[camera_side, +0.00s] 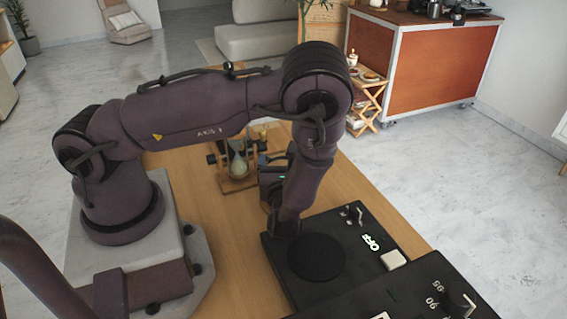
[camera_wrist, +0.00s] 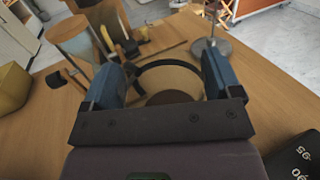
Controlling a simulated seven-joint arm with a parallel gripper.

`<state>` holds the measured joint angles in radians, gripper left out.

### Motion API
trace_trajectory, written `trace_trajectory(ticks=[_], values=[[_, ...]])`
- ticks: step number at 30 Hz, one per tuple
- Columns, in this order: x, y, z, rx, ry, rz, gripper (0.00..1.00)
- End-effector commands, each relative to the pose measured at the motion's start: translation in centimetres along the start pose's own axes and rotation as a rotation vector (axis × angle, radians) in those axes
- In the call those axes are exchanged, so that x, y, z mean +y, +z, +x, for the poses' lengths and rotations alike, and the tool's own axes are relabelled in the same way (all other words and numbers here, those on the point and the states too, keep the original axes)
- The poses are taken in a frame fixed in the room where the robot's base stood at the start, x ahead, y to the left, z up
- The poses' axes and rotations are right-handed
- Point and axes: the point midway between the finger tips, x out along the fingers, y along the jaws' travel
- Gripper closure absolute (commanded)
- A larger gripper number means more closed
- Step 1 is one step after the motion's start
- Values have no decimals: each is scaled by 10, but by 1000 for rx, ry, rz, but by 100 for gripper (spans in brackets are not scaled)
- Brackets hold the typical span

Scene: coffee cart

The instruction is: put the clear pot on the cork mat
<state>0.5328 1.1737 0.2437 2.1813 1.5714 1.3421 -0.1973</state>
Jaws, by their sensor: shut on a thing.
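My gripper (camera_wrist: 163,76) has its two blue fingers on either side of the clear pot (camera_wrist: 168,63), seen from above in the wrist view as a dark round rim. It is shut on the pot. A brown round patch shows inside the rim; I cannot tell whether it is the pot's contents or something seen through it. In the side view my arm hides the pot and most of the fingers. I cannot make out the cork mat for certain in either view.
A wooden stand with a glass hourglass-shaped vessel (camera_side: 238,165) stands on the wooden table (camera_side: 215,235). A black appliance with a round plate (camera_side: 317,257) is right of my gripper, with another black unit (camera_side: 405,295) in front. A metal round-based stand (camera_wrist: 211,46) is beyond the pot.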

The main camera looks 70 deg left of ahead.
Motion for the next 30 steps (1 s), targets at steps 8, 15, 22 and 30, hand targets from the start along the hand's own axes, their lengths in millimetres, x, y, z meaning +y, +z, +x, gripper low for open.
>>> trace_trajectory(ticks=[8, 15, 22, 30], values=[[0, 0, 0, -2, 0, -1, 67], [0, -3, 0, 0, -1, 0, 0], [0, 2, 0, 0, -1, -1, 0], [-2, 0, -50, 1, -7, -1, 0]])
